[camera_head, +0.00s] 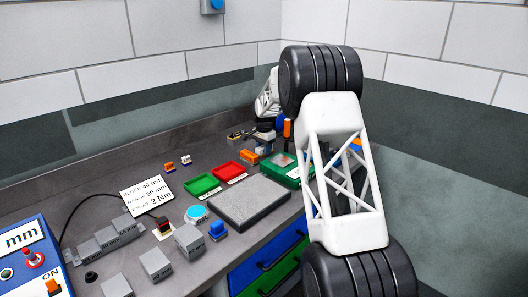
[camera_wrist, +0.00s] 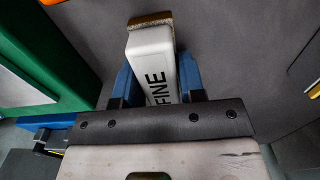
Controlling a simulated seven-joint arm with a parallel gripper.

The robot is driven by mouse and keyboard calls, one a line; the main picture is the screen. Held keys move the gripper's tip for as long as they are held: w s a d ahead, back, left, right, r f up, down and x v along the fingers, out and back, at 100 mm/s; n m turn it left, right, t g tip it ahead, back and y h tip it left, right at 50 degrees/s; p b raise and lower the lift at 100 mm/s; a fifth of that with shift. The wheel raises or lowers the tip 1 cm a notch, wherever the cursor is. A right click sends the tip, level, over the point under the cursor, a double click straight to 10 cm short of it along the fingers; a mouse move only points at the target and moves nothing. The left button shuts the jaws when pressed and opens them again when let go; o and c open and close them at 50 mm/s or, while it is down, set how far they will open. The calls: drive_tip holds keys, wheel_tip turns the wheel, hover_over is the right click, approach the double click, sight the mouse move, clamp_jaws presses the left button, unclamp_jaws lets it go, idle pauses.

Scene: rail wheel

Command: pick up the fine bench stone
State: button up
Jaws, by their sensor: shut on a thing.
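The fine bench stone (camera_wrist: 150,48) is a white block marked FINE, with a brown layer at its far end, in the wrist view. My gripper (camera_wrist: 157,70) has its blue fingers on both sides of the stone and is shut on it. The stone's lower part is hidden by the gripper body. I cannot tell whether the stone touches the bench. In the head view my arm's far end is at the back of the bench, and I cannot make out the stone there.
A green case (camera_head: 280,167) lies near my gripper; its green edge (camera_wrist: 50,60) fills the wrist view's left side. Red (camera_head: 228,170) and green (camera_head: 201,184) trays, a grey plate (camera_head: 248,203) and several grey blocks lie nearer. A wall runs behind the bench.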

drive_tip(key=shift+r, duration=0.1)
drive_tip(key=shift+r, duration=4.95)
drive_tip(key=o, duration=0.4)
drive_tip(key=shift+c, duration=0.6)
drive_tip(key=shift+s+d+r, duration=0.1)
drive_tip(key=shift+s+d, duration=0.15)
drive_tip(key=shift+d, duration=0.15)
drive_tip(key=s+d+r+n, duration=0.3)
drive_tip(key=s+d+n, duration=0.4)
drive_tip(key=s+d, duration=0.9)
drive_tip(key=w+d+r+m, duration=0.1)
drive_tip(key=w+d+m, duration=0.6)
drive_tip(key=w, duration=0.6)
drive_tip(key=shift+w+d+r, duration=0.2)
drive_tip(key=shift+w+d, duration=0.15)
drive_tip(key=shift+d, duration=0.85)
